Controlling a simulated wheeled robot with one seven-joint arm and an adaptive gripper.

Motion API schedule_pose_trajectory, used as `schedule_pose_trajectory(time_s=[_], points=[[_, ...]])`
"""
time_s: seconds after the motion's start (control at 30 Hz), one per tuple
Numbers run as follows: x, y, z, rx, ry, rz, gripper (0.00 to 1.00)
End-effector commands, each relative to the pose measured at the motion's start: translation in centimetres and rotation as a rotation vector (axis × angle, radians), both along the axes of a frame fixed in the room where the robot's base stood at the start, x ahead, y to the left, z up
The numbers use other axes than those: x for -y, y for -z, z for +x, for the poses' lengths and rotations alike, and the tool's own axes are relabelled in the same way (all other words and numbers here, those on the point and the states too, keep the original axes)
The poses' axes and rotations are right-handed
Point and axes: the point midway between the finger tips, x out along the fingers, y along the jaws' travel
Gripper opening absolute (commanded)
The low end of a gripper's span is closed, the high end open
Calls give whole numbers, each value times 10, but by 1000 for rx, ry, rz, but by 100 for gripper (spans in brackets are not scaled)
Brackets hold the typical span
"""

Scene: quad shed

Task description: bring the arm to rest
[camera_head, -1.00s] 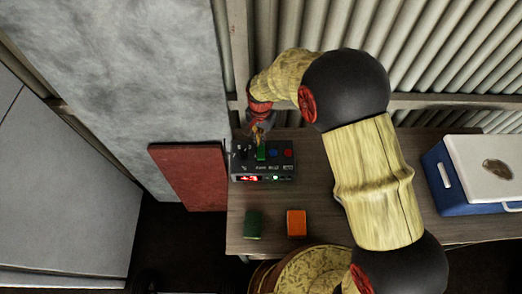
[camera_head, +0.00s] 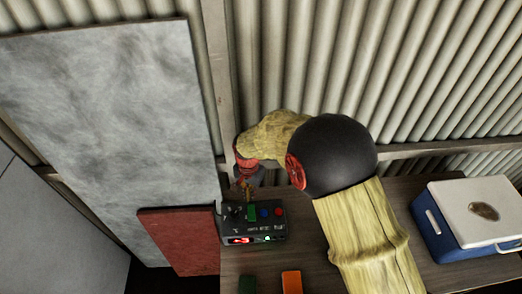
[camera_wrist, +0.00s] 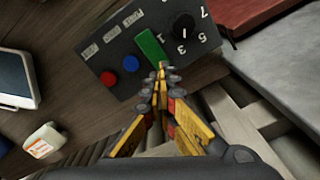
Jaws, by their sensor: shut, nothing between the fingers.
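My gripper (camera_wrist: 160,80) is shut and empty in the wrist view, its yellow and grey fingers together. Its tips appear close to the green switch (camera_wrist: 151,46) on a dark control box (camera_wrist: 125,57); I cannot tell whether they touch it. In the head view my gripper (camera_head: 248,188) is small, at the back of the control box (camera_head: 250,229). My arm reaches in from the lower right and bends down over the box. The box also has a red button, a blue button and a dial, with a red light and a pale green light on its front.
The box stands on a wooden table (camera_head: 330,245). A blue and white cooler (camera_head: 470,215) stands at the right. A red panel (camera_head: 180,240) and a grey board (camera_head: 110,110) are at the left.

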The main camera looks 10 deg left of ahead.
Motion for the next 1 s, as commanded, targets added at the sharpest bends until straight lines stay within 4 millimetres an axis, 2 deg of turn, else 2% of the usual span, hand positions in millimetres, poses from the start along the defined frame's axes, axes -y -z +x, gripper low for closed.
schedule_pose_trajectory(time_s=[0.2,0.37,0.5,0.6,0.77,1.0], points=[[0,0,0,0,-13,0,0],[2,0,-4,-13,-112,-8,0],[23,11,-36,-83,-258,-40,0],[39,-5,-56,-107,-359,-44,0],[69,-40,-74,-108,-459,-35,0],[124,-100,-99,-55,-544,-10,0]])
